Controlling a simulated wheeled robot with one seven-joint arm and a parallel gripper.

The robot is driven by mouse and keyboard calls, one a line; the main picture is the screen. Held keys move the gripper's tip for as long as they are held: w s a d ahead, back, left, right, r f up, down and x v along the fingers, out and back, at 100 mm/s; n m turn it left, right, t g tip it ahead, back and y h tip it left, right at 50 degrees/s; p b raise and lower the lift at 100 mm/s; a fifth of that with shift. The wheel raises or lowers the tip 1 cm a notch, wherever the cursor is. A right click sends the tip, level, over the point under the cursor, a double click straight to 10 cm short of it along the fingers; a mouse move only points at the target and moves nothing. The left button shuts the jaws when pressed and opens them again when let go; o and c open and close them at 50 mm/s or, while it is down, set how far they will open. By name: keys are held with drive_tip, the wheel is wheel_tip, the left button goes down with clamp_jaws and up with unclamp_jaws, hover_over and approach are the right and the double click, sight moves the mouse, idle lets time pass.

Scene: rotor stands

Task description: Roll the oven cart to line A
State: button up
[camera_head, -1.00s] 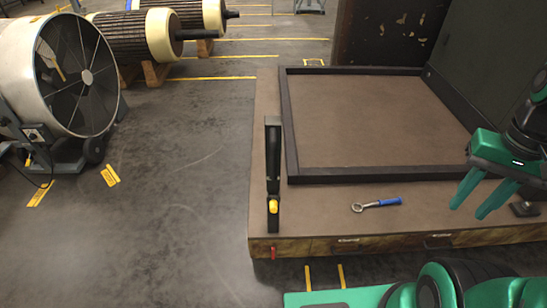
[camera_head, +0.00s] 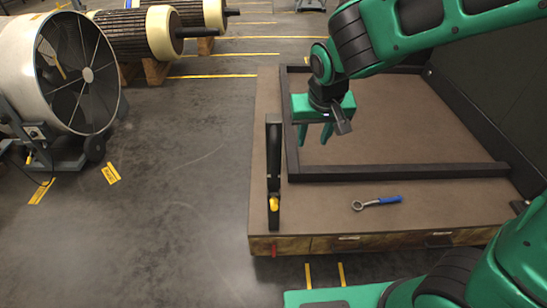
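A low, wide brown platform (camera_head: 340,213) with a wooden front edge fills the right half of the head view; I cannot tell whether it is the oven cart. A black rectangular frame (camera_head: 400,172) lies on its top. A black upright post with a yellow knob (camera_head: 273,165) stands at its left edge. My gripper (camera_head: 314,140) is open and empty, fingers pointing down above the frame's left part, apart from the post. No line marked A can be read.
A wrench with a blue handle (camera_head: 377,202) lies on the platform's front part. A large drum fan (camera_head: 65,75) stands left, with rotors (camera_head: 140,38) on wooden blocks behind. Bare grey floor (camera_head: 185,195) lies between fan and platform. Yellow floor strips (camera_head: 212,77) show behind.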

drive_tip(key=n, duration=0.1)
approach(274, 158)
drive_tip(key=d, duration=0.1)
drive_tip(key=shift+t+y, duration=0.3)
drive_tip(key=shift+y, duration=0.1)
drive_tip(key=x, duration=1.1)
drive_tip(key=shift+w+f, duration=0.15)
drive_tip(key=shift+f, duration=0.05)
clamp_jaws()
